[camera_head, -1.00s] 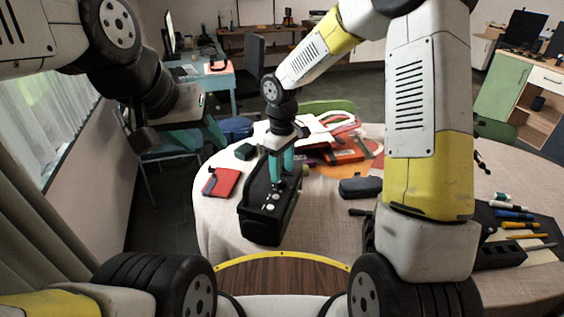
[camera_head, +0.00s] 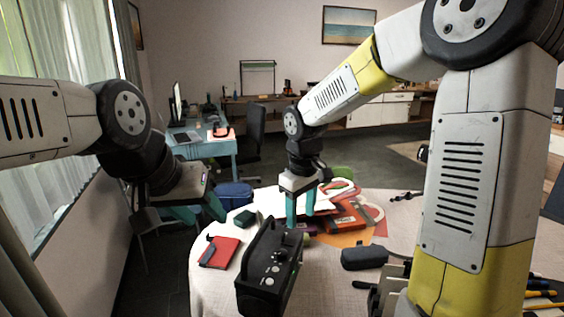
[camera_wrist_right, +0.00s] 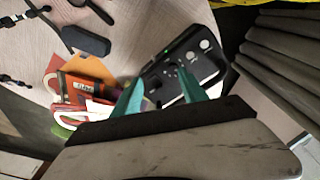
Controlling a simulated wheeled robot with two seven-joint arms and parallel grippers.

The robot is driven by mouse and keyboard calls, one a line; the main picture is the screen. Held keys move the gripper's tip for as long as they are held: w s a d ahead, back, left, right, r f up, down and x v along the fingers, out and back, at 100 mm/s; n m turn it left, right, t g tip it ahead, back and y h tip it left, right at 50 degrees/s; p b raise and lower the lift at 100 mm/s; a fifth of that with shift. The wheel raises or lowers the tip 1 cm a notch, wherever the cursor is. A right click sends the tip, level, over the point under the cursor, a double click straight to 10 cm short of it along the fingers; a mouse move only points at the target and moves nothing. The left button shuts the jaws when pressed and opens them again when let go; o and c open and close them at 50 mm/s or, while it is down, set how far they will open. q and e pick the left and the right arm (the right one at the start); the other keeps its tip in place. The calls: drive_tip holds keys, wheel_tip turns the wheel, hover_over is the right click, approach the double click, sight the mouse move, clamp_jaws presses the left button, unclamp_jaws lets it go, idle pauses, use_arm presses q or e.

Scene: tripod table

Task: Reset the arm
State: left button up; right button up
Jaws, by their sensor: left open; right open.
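My right gripper (camera_head: 301,208) has teal fingers and is open and empty. It hangs above the table at the far end of a black device with round knobs (camera_head: 270,268). In the right wrist view, the fingers (camera_wrist_right: 170,97) stand apart in front of the device (camera_wrist_right: 184,68), and I see nothing between them. My left gripper (camera_head: 198,207) is open and empty in the head view, off the left edge of the round table (camera_head: 212,284), above the floor.
A red notebook (camera_head: 219,252), a dark green box (camera_head: 245,218), a dark case (camera_head: 364,257) and an orange book (camera_head: 347,218) lie on the table. A blue desk (camera_head: 215,148) and a black chair (camera_head: 256,132) stand behind. Bare cloth shows between the device and the case.

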drive_tip(key=s+d+r+m+t+y, duration=0.1)
drive_tip(key=s+d+r+m, duration=0.3)
drive_tip(key=s, duration=0.4)
drive_tip(key=s+d+r+m+t+y, duration=0.1)
drive_tip(key=s+d+r+m+t, duration=0.3)
drive_tip(key=s+r, duration=0.3)
drive_tip(key=shift+s+d, duration=0.7)
drive_tip(key=shift+s, duration=0.15)
